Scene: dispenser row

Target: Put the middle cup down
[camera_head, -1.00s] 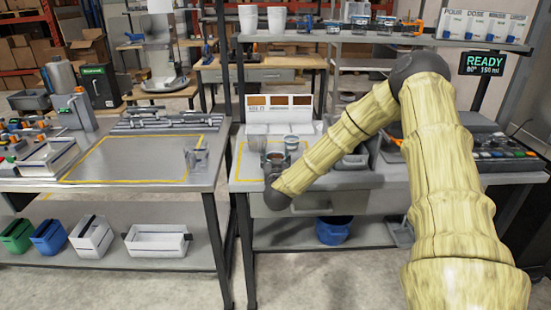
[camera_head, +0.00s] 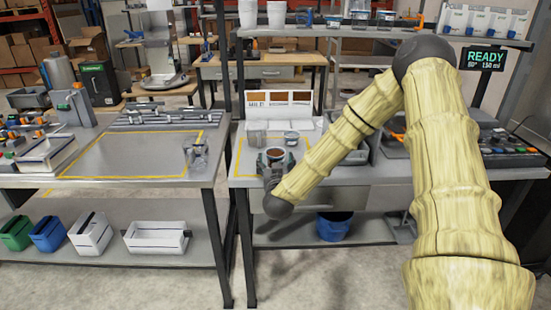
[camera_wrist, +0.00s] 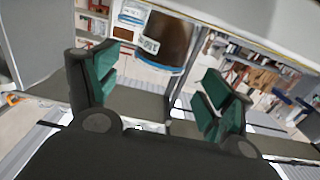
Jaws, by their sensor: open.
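A clear cup with brown contents (camera_head: 275,154) stands upright near the front left of the right-hand bench (camera_head: 330,175). My gripper (camera_head: 274,168) is low at the near side of this cup in the head view. In the wrist view the brown-filled cup (camera_wrist: 168,42), with a pale label, is beyond and between the green pads of my gripper (camera_wrist: 160,76). The pads are wide apart, with visible gaps to the cup. The cup's base is hidden in the head view.
A white dispenser row (camera_head: 280,105) stands behind the cups. A yellow outline marks the bench around them. A clear vessel (camera_head: 198,157) is at the right edge of the left bench. A READY display (camera_head: 486,58) is at right, and a shelf (camera_head: 340,32) runs above.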

